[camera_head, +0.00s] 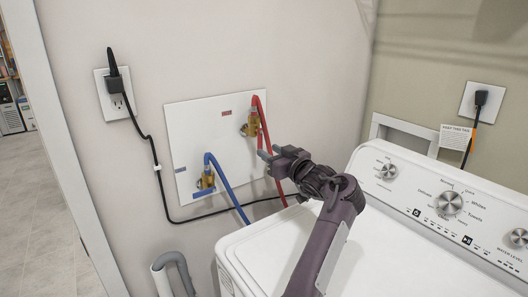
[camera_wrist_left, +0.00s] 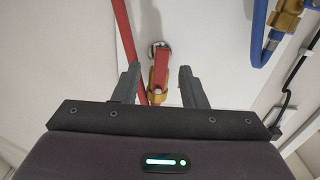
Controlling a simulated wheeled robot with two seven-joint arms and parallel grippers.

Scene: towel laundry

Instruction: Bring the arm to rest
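My left arm comes up from the bottom of the head view, over the left part of the white washing machine (camera_head: 400,245). My left gripper (camera_head: 266,151) points left toward the wall panel, close to the red hose (camera_head: 264,125) in the picture. In the left wrist view my left gripper (camera_wrist_left: 160,78) has its two fingers spread apart with nothing between them. A red-handled brass valve (camera_wrist_left: 160,75) shows beyond the gap. Whether the fingers touch the hose cannot be told. My right gripper is in neither view.
A white wall panel (camera_head: 205,125) carries the red hose and a blue hose (camera_head: 226,183) on brass valves. A black cord (camera_head: 155,160) runs down from an outlet (camera_head: 114,98). A grey drain pipe (camera_head: 172,268) stands at the lower left. Open floor (camera_head: 35,215) shows far left.

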